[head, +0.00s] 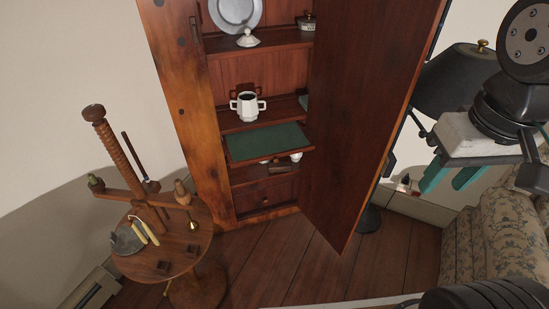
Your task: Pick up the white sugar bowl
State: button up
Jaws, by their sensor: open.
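The white sugar bowl (247,107) stands upright on a middle shelf of the wooden cabinet. It has a handle on each side, and its open dark mouth faces up. A white lid-like piece with a knob (247,39) sits on the shelf above. My gripper (451,179), with teal fingers, is open and empty at the right. It is well apart from the bowl, with the open cabinet door between them in the picture.
The cabinet door (365,100) stands open to the right of the shelves. A green-topped board (267,142) juts out below the bowl. A round wooden stand (190,245) is at the left, a patterned armchair (510,235) at the right. Floor before the cabinet is clear.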

aim_at(248, 109)
jog(key=u, duration=0.4)
jog(key=i, duration=1.25)
jog(key=z, duration=0.75)
